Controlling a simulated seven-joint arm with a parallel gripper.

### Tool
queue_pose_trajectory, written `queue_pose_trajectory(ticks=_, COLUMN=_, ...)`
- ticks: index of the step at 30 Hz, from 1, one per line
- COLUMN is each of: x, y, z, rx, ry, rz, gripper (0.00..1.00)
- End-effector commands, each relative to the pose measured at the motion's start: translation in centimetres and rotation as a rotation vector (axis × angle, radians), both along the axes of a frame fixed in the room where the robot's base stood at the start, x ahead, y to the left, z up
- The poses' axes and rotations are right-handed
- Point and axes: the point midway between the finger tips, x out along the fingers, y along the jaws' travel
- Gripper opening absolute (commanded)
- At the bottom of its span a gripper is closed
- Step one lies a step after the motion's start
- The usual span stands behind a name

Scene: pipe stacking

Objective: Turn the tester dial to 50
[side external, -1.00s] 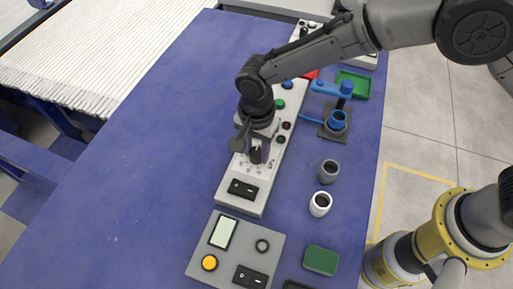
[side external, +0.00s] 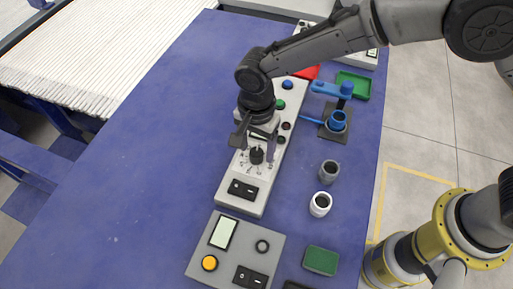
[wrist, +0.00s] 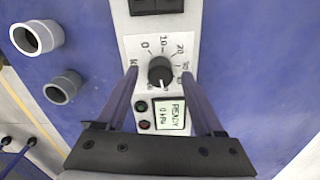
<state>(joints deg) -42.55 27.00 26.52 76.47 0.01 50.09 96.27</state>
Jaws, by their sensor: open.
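The tester dial (side external: 256,156) is a black round knob on the white face of the long tester panel (side external: 231,196). In the wrist view the dial (wrist: 160,71) sits inside a ring of printed numbers; 0, 10, 20 and 30 are readable. A small pale mark shows on its lower edge, but I cannot tell the exact setting. A small screen (wrist: 171,116) beside it reads READY and 0 kPa. My gripper (side external: 254,146) is open above the dial, with one finger on each side and gaps between fingers and knob. It also shows in the wrist view (wrist: 159,76).
A black rocker switch (side external: 243,189) is at the panel's near end. A grey pipe piece (side external: 329,171) and a white one (side external: 320,204) stand to the right. A blue fixture (side external: 338,121) is behind them. The blue table (side external: 130,160) is clear on the left.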

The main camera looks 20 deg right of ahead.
Motion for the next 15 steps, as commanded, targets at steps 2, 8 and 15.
queue_pose_trajectory(ticks=2, x=0.1, y=0.1, z=1.7, rx=0.005, ry=-0.005, rz=0.000, gripper=0.69)
queue_pose_trajectory(ticks=8, x=0.1, y=0.1, z=6.1, rx=0.006, ry=-0.006, rz=0.000, gripper=0.69)
queue_pose_trajectory(ticks=15, x=0.1, y=0.1, z=10.5, rx=0.004, ry=-0.004, rz=0.000, gripper=0.69)
